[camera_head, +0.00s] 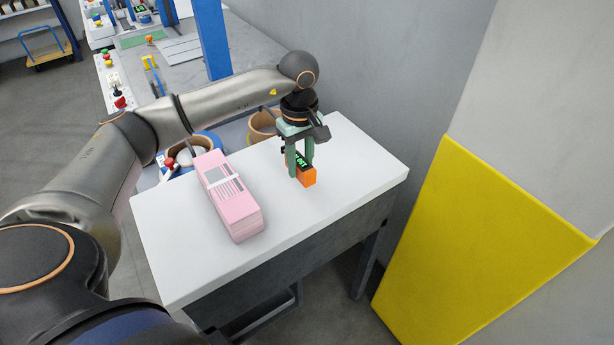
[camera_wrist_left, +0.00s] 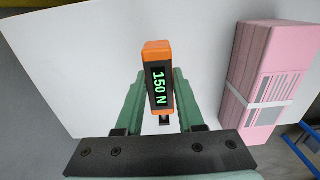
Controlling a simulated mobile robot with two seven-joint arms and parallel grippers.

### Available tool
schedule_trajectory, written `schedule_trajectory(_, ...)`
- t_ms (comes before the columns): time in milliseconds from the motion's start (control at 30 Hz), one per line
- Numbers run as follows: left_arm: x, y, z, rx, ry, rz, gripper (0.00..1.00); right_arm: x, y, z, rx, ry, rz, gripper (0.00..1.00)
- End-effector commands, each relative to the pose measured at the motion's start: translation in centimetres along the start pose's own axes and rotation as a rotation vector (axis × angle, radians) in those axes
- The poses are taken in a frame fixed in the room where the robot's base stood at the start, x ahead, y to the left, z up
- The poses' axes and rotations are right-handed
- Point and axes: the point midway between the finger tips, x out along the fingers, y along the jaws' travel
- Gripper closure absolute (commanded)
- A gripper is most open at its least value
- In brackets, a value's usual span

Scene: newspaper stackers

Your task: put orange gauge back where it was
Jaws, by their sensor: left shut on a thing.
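The orange gauge (camera_head: 307,177) is at the right part of the white table, with a dark face and a green display. In the left wrist view the gauge (camera_wrist_left: 156,49) stands between the fingers and its display reads 150 N. My left gripper (camera_head: 300,170) comes down from above and is shut on the gauge. In the left wrist view its green fingers (camera_wrist_left: 157,95) lie on both sides of the gauge. I cannot tell whether the gauge touches the table top. My right gripper is not in view.
A banded pink newspaper stack (camera_head: 238,215) lies left of the gauge on the white table (camera_head: 290,228). The table's right and front parts are clear. A grey wall and a yellow panel (camera_head: 470,240) stand to the right. Round containers (camera_head: 262,126) stand behind the table.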

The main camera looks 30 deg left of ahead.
Motion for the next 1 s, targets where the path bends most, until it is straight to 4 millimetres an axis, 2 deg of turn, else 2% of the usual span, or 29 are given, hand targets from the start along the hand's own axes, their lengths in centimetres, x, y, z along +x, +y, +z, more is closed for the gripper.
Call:
schedule_trajectory(267, 1.7, 0.8, 1.2, 0.0, -0.001, 0.0, 1.0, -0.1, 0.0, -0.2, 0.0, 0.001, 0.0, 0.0)
schedule_trajectory(400, 3.9, 0.8, 1.2, -0.002, -0.001, -0.002, 1.0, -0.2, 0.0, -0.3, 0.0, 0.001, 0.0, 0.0)
schedule_trajectory(500, 4.8, 0.9, 1.2, -0.002, 0.0, 0.0, 1.0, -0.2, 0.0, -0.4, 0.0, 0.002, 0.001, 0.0)
schedule_trajectory(833, 5.2, 0.9, 1.2, -0.001, 0.001, 0.001, 1.0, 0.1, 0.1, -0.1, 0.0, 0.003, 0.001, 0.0)
schedule_trajectory(867, 5.1, 0.9, 1.2, -0.001, 0.001, 0.001, 0.61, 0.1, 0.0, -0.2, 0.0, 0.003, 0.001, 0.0)
schedule_trajectory(1000, 5.0, 0.8, 1.2, -0.001, 0.001, 0.0, 0.45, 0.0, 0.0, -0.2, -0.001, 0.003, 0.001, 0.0)
